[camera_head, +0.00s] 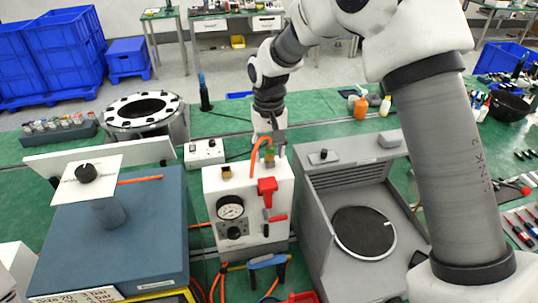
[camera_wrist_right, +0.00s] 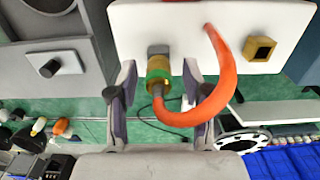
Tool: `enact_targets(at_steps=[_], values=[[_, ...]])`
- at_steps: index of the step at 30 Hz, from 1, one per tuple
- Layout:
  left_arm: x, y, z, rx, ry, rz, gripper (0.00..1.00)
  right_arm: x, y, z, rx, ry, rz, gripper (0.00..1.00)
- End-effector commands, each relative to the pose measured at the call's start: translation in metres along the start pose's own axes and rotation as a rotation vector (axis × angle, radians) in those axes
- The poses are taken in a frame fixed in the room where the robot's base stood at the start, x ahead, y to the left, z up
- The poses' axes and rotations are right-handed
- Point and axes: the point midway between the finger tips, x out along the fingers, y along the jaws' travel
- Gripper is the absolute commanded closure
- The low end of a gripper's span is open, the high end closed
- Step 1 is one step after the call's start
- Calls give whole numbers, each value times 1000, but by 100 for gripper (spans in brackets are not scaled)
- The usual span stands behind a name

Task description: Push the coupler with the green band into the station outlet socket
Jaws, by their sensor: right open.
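The white station (camera_head: 248,205) stands in the middle of the head view. The coupler with the green band (camera_wrist_right: 158,72) is brass-coloured, with an orange hose (camera_wrist_right: 222,90) looping from its near end to the station's top. It sits against a grey block (camera_wrist_right: 158,50) on that top; how deep it is seated I cannot tell. A square brass socket (camera_wrist_right: 258,49), apparently the outlet, has a dark, empty opening beside it. My right gripper (camera_wrist_right: 159,75) is open, its fingers on either side of the coupler with visible gaps. In the head view it partly hides the coupler. My left gripper is not in view.
The station front has a gauge (camera_head: 231,208) and a red lever (camera_head: 267,190). A blue-grey box (camera_head: 140,240) with a white plate stands left, a grey machine with a dark disc (camera_head: 363,232) right. Orange hoses and a blue-handled item (camera_head: 267,262) lie in front.

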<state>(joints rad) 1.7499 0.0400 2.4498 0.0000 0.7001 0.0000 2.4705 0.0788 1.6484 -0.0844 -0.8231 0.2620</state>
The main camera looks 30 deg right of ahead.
Motion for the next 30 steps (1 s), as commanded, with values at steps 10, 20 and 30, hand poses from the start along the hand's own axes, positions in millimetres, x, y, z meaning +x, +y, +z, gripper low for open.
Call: enact_targets(at_steps=[10, 20, 30], values=[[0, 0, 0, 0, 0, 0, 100, -1, 0, 0, 0, 1, 0, 50], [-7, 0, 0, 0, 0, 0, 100, -2, 0, 0, 0, 1, 0, 50], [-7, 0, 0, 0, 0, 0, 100, -1, -1, 0, 0, 1, 0, 50]])
